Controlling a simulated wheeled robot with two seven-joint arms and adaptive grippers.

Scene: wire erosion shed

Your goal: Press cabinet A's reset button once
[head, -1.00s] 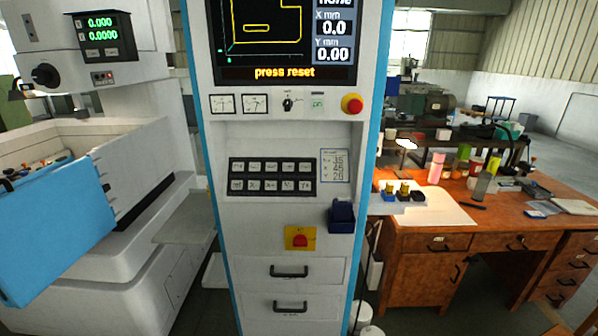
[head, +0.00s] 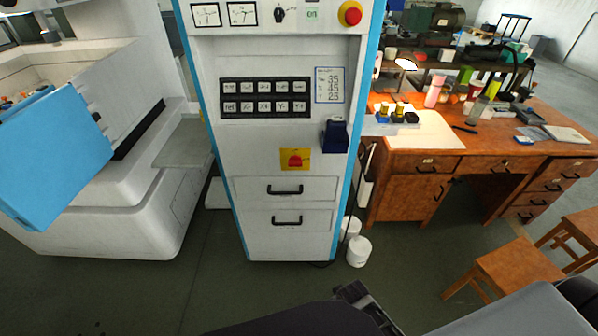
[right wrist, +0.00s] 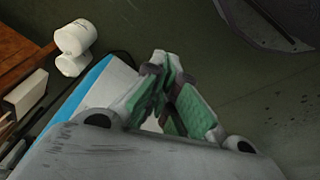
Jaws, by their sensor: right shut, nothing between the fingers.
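The white cabinet (head: 222,70) with blue edges stands upright in the middle of the head view. Its keypad (head: 266,97) has two rows of small black-and-white keys, with labels too small to read surely. A red button on a yellow plate (head: 295,159) sits lower down, and a red round knob (head: 350,14) is at the top right. My right gripper (right wrist: 168,80) is shut and empty in the right wrist view, over the floor and a blue-and-white edge. My left gripper is not in view.
A dark blue holder (head: 335,136) juts from the cabinet's right side. White tubs (head: 358,251) stand at its foot. A wooden desk (head: 418,165) and stools (head: 515,268) are to the right, a white machine (head: 110,215) to the left. The floor in front is clear.

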